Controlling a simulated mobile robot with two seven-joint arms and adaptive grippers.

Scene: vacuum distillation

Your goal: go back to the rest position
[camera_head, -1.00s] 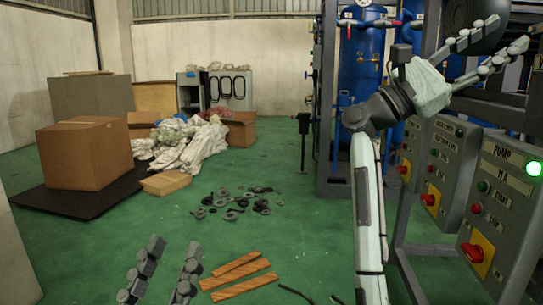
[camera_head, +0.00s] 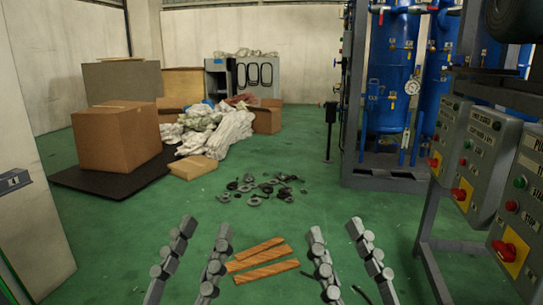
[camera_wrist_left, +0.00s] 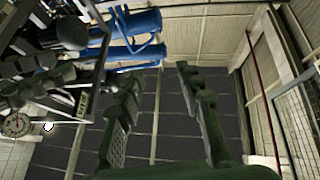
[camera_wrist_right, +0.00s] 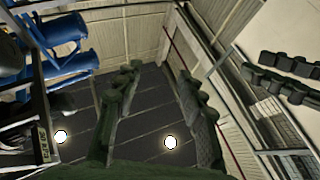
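My left gripper (camera_head: 201,228) is at the lower middle of the head view, fingers pointing up and spread apart. It is open and empty. My right gripper (camera_head: 336,230) is beside it on the right, also with fingers spread and nothing between them. In the left wrist view the left gripper's fingers (camera_wrist_left: 158,85) stand apart with dark ceiling panels behind. In the right wrist view the right gripper's fingers (camera_wrist_right: 158,85) also stand apart, with ceiling and wall behind.
Control panels (camera_head: 482,155) with buttons stand on a frame at the right. Blue tanks (camera_head: 388,80) stand behind.

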